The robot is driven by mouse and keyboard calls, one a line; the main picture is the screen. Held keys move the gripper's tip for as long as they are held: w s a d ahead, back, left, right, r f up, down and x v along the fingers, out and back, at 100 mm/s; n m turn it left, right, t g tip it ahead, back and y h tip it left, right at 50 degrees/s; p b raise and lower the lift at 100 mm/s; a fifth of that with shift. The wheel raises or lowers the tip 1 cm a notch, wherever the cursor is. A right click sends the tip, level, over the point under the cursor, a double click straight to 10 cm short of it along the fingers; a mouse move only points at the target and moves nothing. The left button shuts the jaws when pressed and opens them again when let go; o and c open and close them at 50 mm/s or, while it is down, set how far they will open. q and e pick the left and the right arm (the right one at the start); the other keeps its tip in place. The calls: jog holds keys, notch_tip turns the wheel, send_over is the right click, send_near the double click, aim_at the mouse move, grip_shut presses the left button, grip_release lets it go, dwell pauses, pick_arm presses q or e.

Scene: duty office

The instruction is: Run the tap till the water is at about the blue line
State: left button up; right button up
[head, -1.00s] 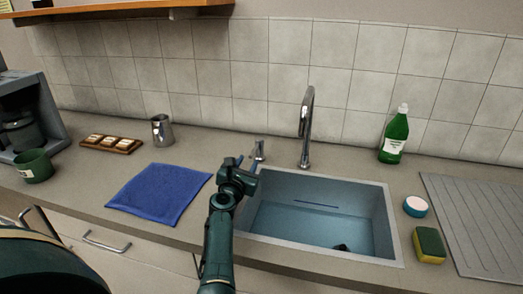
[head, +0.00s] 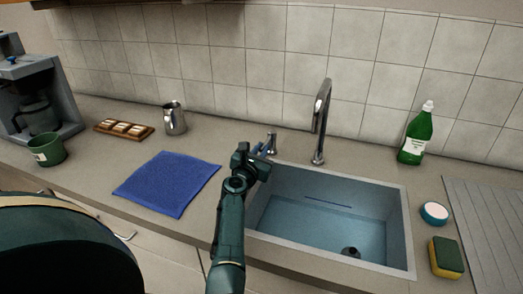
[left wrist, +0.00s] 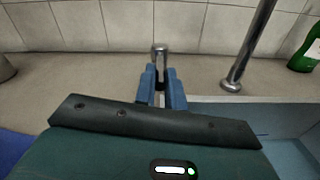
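The chrome tap (head: 322,115) stands behind the sink (head: 410,235), its spout over the basin. I see no stream from it. Its small lever (head: 271,143) stands left of the spout. A blue line (head: 328,202) runs along the basin's back wall. The lower basin looks pale blue; I cannot tell the water level. A dark round thing (head: 350,252) shows at the bottom. My left gripper (head: 264,152) is at the lever. In the left wrist view its blue fingers (left wrist: 162,82) are apart, with the lever (left wrist: 160,50) between and just beyond the tips. My right gripper is out of view.
A blue cloth (head: 167,183) lies left of my left arm. Behind it are a metal jug (head: 175,118) and a wooden tray (head: 100,130). A green mug (head: 46,150) is far left. A green bottle (head: 413,140), round tub (head: 434,213) and sponge (head: 446,258) stand right of the sink.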

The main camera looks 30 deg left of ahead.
pick_arm(q)
grip_shut()
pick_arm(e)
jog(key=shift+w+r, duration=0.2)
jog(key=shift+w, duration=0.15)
